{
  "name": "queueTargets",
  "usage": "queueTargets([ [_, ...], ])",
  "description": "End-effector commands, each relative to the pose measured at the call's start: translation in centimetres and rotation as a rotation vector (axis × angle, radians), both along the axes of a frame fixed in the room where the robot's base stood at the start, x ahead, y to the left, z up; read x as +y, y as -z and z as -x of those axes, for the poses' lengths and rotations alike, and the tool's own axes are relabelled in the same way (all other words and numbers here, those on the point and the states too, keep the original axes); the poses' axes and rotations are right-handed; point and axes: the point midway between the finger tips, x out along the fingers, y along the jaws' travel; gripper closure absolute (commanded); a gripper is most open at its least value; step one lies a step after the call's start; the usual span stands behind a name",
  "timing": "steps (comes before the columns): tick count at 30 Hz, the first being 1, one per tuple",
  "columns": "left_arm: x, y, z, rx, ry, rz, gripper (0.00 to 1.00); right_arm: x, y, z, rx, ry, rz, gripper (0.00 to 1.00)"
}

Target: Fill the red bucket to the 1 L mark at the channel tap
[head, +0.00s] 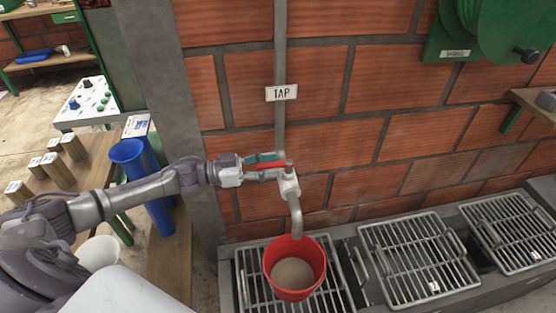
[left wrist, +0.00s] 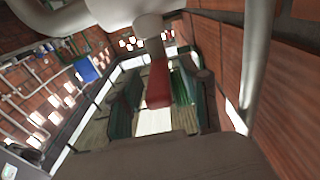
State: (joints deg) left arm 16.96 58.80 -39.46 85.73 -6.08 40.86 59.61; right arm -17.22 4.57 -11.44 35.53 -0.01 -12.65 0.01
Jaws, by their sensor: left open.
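The channel tap (head: 290,187) sticks out from the brick wall under a "TAP" sign (head: 281,93), and its grey spout points down. Its red lever (head: 271,165) lies roughly level. The red bucket (head: 318,272) stands upright on a metal grate below the spout. A greyish-beige surface shows inside it; I cannot tell whether it is water or the bottom, and no level mark is readable. My left gripper (head: 262,162) is open at the lever. In the left wrist view the red lever (left wrist: 158,84) lies between the two fingers. My right gripper is not in view.
More metal grates (head: 412,256) line the channel to the right. A green hose reel (head: 500,30) hangs at the upper right. A blue funnel-topped tube (head: 128,150) stands beside a wooden bench at the left, with several small labelled blocks (head: 74,148).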

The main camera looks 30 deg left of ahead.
Motion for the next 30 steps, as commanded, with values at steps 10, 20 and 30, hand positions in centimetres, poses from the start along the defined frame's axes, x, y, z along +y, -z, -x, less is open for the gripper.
queueTargets([
  [10, -1.9, 0.0, -1.5, -0.001, -0.001, -0.001, 0.54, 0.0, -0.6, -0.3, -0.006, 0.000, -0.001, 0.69],
  [20, -1.9, 0.1, -1.5, 0.001, -0.001, -0.001, 0.76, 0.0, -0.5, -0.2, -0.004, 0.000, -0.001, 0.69],
  [30, -1.9, 0.1, -1.4, 0.001, -0.001, -0.001, 1.00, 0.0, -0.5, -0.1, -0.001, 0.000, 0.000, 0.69],
])
